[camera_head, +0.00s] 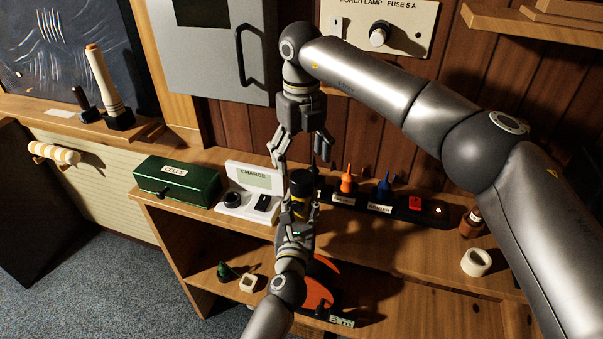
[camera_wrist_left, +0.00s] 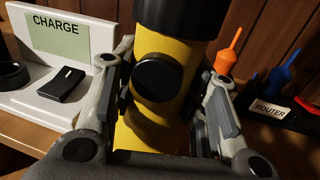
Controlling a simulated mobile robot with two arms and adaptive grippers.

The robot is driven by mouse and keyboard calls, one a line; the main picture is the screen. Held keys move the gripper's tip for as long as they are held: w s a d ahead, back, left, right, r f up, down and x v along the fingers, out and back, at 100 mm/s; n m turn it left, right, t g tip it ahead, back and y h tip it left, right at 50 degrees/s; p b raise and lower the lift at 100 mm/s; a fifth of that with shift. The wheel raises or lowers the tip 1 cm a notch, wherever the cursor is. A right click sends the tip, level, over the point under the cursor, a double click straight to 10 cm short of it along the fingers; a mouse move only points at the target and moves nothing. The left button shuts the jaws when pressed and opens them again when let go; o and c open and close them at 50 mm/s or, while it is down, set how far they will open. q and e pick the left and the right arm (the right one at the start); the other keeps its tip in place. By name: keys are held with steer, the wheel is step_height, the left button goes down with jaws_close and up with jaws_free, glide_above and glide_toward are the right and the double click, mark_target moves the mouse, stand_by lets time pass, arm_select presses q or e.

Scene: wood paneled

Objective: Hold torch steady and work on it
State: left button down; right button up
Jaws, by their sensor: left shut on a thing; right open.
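The torch is a yellow cylinder with a black head (camera_head: 301,184), held roughly upright over the workbench. In the left wrist view its yellow body (camera_wrist_left: 145,132) carries a round black knob or button (camera_wrist_left: 158,77) facing that camera. My left gripper (camera_head: 299,208) comes up from below and is shut on the torch's yellow body, a finger on each side. Its fingers also show in the left wrist view (camera_wrist_left: 165,88). My right gripper (camera_head: 300,150) hangs just above the torch's head, fingers open and pointing down. Whether a fingertip touches the head I cannot tell.
A white CHARGE stand (camera_head: 234,211) and a green CELLS box (camera_head: 178,184) are left of the torch. A black rack (camera_head: 428,215) with orange, blue and red pieces is right. A brown bottle (camera_head: 471,223) and white ring (camera_head: 476,262) are further right. A lower shelf holds small items.

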step_height(320, 180, up, 5)
steer(key=shift+r, duration=0.1)
stand_by(0.3)
arm_select(q)
steer(key=c, duration=0.8)
jaws_free()
steer(key=s, duration=0.4)
steer(key=s+a, duration=0.1)
steer(key=s, duration=0.7)
steer(key=shift+a, duration=0.2)
